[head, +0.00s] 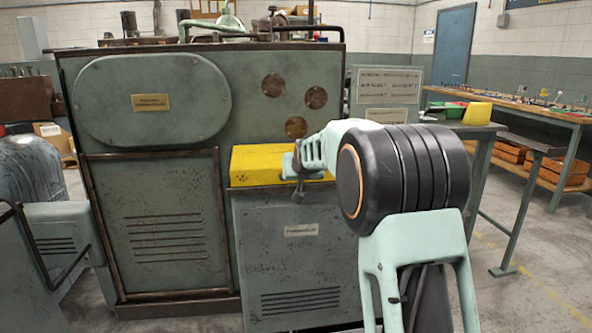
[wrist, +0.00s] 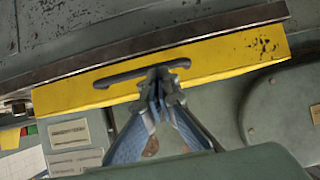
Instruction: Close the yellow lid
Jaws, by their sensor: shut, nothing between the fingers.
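The yellow lid (head: 258,165) sits over the front cabinet of the green machine in the head view, left of my arm. It spans the wrist view as a slanted yellow band (wrist: 225,65) with a dark bar handle (wrist: 115,78). My gripper (head: 297,172) is at the lid's right part in the head view. In the wrist view my gripper (wrist: 160,76) has its fingers together, overlapping the handle's right half. I cannot tell whether the fingers touch the handle or the lid. My arm hides the lid's right end in the head view. The lid looks nearly level; any gap beneath it cannot be judged.
The front cabinet (head: 300,260) stands below the lid. The large machine body (head: 250,110) rises behind it. A bench (head: 540,115) with orange crates below stands at right. A smaller yellow object (head: 477,112) sits near it. Open floor (head: 540,280) lies at lower right.

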